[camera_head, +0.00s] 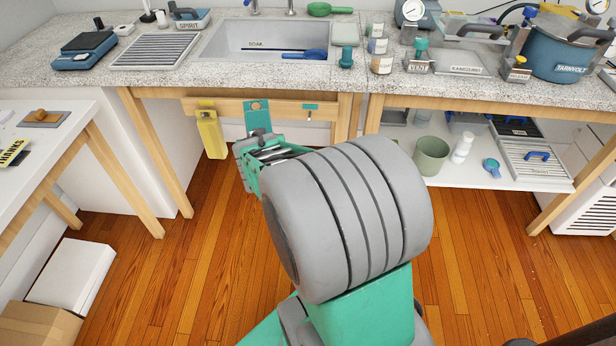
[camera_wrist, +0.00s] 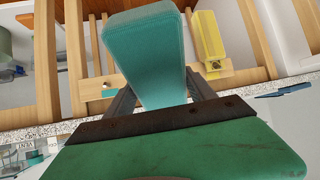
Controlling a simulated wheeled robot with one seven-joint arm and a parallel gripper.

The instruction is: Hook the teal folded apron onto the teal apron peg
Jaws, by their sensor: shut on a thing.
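The teal folded apron (camera_head: 257,117) is in my gripper (camera_head: 259,141), upright in front of the wooden rail under the sink. In the wrist view the apron (camera_wrist: 145,55) fills the space between the two dark fingers (camera_wrist: 160,98), which are shut on it. Whether the apron touches the rail cannot be told.
A yellow apron (camera_head: 211,133) hangs on the rail to the left. The counter (camera_head: 350,88) with the sink (camera_head: 265,40) lies above the rail. A wooden leg (camera_head: 343,118) stands right of the peg. A low shelf (camera_head: 450,172) holds a green bucket (camera_head: 431,156).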

